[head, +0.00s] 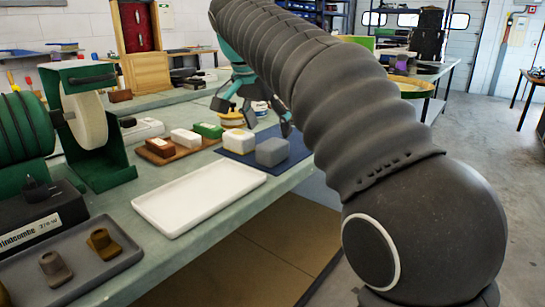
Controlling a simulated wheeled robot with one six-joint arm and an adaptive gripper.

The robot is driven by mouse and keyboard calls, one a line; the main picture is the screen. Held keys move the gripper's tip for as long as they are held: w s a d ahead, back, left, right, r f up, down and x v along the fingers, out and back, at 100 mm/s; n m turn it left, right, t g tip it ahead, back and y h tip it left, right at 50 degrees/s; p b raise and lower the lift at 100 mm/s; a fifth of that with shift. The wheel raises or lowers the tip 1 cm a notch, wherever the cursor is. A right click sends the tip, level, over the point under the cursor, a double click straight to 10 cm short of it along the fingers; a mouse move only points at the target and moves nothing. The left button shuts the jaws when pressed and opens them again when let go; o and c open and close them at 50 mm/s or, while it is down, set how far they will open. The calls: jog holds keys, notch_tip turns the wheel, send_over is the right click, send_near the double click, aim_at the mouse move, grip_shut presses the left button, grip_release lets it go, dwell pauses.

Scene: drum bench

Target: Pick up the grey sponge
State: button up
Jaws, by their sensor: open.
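The grey sponge (272,152) is a rounded block on the right part of a dark blue mat (238,158) on the bench. A whitish block (239,141) lies beside it on the same mat, to its left. My gripper (254,120) is open, with its teal and dark fingers spread above and behind the mat. It looks empty and apart from the sponge. My arm comes in from the right and hides part of the bench behind the gripper.
An empty white tray (200,197) lies in front of the mat. A brown board (168,153) with several blocks stands to the left. A green drum machine (85,125) fills the left side. The bench's front edge is close to the sponge.

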aim_at(271, 143)
jog(key=shift+a+b+x, duration=0.15)
jog(key=shift+b+x, duration=0.2)
jog(key=shift+x, duration=1.25)
jog(key=shift+a+b+x, duration=0.1)
jog(key=shift+b+x, duration=0.2)
jog(key=shift+x, duration=1.35)
jog(key=shift+s, duration=0.15)
jog(key=shift+c, duration=0.2)
jog(key=c, duration=0.9)
